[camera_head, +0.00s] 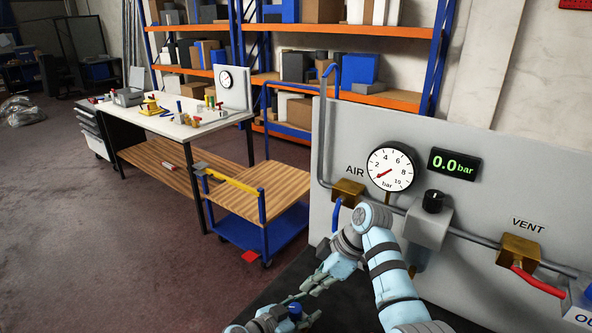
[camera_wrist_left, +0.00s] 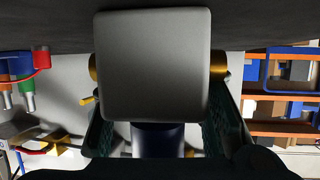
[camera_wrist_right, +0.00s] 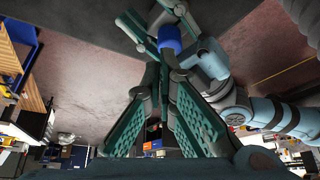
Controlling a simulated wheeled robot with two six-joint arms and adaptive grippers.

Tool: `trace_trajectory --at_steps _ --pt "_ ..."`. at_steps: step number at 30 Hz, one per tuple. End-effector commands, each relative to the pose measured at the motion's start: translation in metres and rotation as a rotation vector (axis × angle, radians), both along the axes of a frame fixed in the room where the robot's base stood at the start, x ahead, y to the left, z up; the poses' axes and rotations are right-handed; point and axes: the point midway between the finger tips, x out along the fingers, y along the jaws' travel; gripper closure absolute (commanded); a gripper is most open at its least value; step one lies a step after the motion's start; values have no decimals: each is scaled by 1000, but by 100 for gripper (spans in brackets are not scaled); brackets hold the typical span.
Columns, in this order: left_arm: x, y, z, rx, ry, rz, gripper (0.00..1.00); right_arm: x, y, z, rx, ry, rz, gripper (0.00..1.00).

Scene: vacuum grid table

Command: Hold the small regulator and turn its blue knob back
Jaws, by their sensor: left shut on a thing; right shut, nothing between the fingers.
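The small regulator shows large in the left wrist view as a grey block (camera_wrist_left: 155,65) with a brass port on each side. Its dark blue knob (camera_wrist_left: 158,138) is on the side toward the palm. My left gripper (camera_wrist_left: 158,110) is shut on the regulator, one finger at each side. The blue knob (camera_head: 295,311) also shows low in the head view, at my left gripper. My right gripper (camera_wrist_right: 163,75) is shut and empty. Its fingertips are close to the blue knob (camera_wrist_right: 169,38); I cannot tell if they touch.
A grey panel (camera_head: 470,150) on the right carries a dial gauge (camera_head: 390,167), a display (camera_head: 454,164) reading 0.0 bar, a black-knobbed regulator (camera_head: 428,220) and a brass vent block (camera_head: 518,252). A blue cart (camera_head: 262,235) and a white workbench (camera_head: 170,125) stand farther left.

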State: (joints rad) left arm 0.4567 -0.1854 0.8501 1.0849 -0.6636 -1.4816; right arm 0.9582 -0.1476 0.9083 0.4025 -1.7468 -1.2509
Motion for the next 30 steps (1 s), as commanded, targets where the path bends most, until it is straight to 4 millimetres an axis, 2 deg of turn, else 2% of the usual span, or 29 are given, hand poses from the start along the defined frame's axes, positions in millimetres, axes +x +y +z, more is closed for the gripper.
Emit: trace_trajectory --at_steps 5,8,12,14,24,30 --pt "0 1 -1 2 1 1 97 -1 0 -2 0 4 1 100" --pt "0 1 -1 2 1 1 97 -12 5 -11 10 4 7 100" --pt "0 1 -1 2 1 1 97 -23 6 6 7 -15 6 100" --pt "0 1 -1 2 1 1 97 -26 3 7 1 -7 3 100" --pt "0 1 -1 2 1 1 97 -28 2 -43 -1 2 0 100" --pt "0 1 -1 2 1 1 97 -27 2 -60 -1 1 0 100"
